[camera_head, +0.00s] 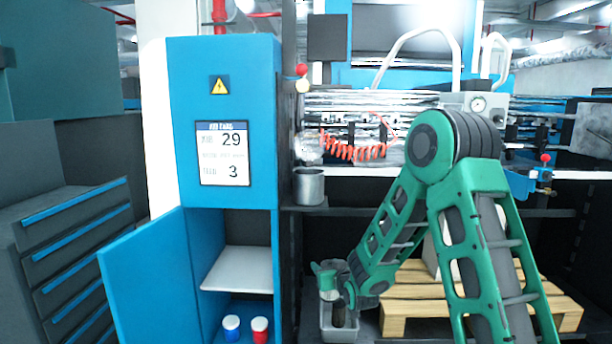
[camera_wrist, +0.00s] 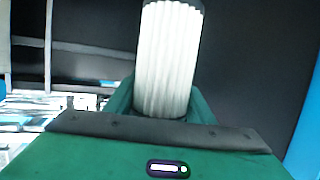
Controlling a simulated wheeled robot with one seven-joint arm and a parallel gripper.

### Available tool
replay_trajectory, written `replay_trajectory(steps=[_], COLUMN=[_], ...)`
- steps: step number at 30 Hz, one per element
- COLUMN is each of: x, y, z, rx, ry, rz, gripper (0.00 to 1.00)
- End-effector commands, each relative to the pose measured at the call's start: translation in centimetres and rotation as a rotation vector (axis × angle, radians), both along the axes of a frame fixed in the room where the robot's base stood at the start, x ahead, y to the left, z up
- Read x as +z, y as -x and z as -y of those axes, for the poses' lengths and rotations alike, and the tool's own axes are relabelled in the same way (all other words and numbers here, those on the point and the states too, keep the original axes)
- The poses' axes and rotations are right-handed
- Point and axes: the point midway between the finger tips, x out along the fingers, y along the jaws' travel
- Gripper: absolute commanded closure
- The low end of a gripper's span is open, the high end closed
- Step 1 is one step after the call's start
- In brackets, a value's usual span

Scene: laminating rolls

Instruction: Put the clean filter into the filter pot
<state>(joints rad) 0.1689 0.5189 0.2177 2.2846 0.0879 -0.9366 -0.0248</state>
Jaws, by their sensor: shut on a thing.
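The clean filter (camera_wrist: 168,58) is a white pleated cylinder with dark end caps. In the wrist view it stands up from between the green jaws of my gripper (camera_wrist: 160,104), which is shut on it. In the head view my gripper (camera_head: 336,284) is low, just above a grey bin; I cannot make out the filter clearly there. A metal pot (camera_head: 309,187), seemingly the filter pot, stands on the shelf edge right of the blue cabinet, above and left of my gripper. Its inside is hidden.
The grey bin (camera_head: 340,334) has a dark cylindrical thing (camera_head: 338,314) in it. A wooden pallet (camera_head: 400,304) lies to the right, partly behind my arm. The blue cabinet (camera_head: 222,110) has an open door (camera_head: 150,280) and blue and red cans (camera_head: 260,330) inside. Orange coiled hose (camera_head: 350,152) hangs above.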

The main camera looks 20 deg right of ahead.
Motion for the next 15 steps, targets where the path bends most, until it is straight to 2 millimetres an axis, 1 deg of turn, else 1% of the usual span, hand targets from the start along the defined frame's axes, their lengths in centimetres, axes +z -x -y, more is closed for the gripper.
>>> replay_trajectory(steps=[2, 5, 8, 9, 11, 12, 14, 15], x=[0.4, 1.9, 5.0, 6.8, 9.7, 11.7, 14.9, 17.1], y=[-0.3, -1.5, -3.5, -4.3, -5.4, -6.0, -6.7, -7.0], z=[0.1, 1.0, 2.7, 3.5, 4.9, 5.6, 6.8, 7.4], rx=[-0.002, -0.013, -0.025, -0.025, -0.019, -0.008, 0.013, 0.031], ry=[0.001, 0.002, 0.003, 0.004, 0.004, 0.005, 0.006, 0.006], rz=[0.002, 0.006, 0.011, 0.014, 0.013, 0.014, 0.015, 0.015], gripper=[0.77, 0.77, 0.77, 0.77, 0.77, 0.77, 0.77, 0.77])
